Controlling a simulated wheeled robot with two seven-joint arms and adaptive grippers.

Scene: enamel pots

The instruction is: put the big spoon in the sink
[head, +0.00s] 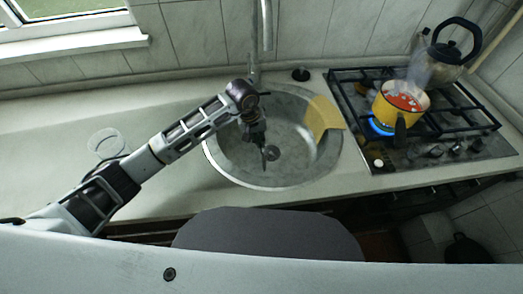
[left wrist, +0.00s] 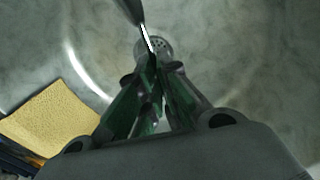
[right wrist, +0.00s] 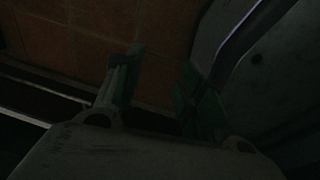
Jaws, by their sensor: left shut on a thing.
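The round steel sink (head: 233,152) is set in the counter at the middle of the head view. My left gripper (head: 259,143) is over the sink basin, pointing down. It is shut on a thin dark piece, the big spoon (head: 264,161), which hangs below the fingers. In the left wrist view the spoon (left wrist: 131,10) reaches from the fingertips (left wrist: 152,70) to the top edge, above the basin and drain. Only part of the spoon shows; I cannot tell whether it touches the basin. My right gripper (right wrist: 155,80) is open and empty in its dark wrist view.
A yellow cloth (head: 323,116) lies over the sink's right rim. The faucet (head: 265,30) stands behind. A yellow pot (head: 390,110) with red contents sits over a lit burner on the stove (head: 455,125), with a dark kettle (head: 447,52) behind. The left counter is mostly clear.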

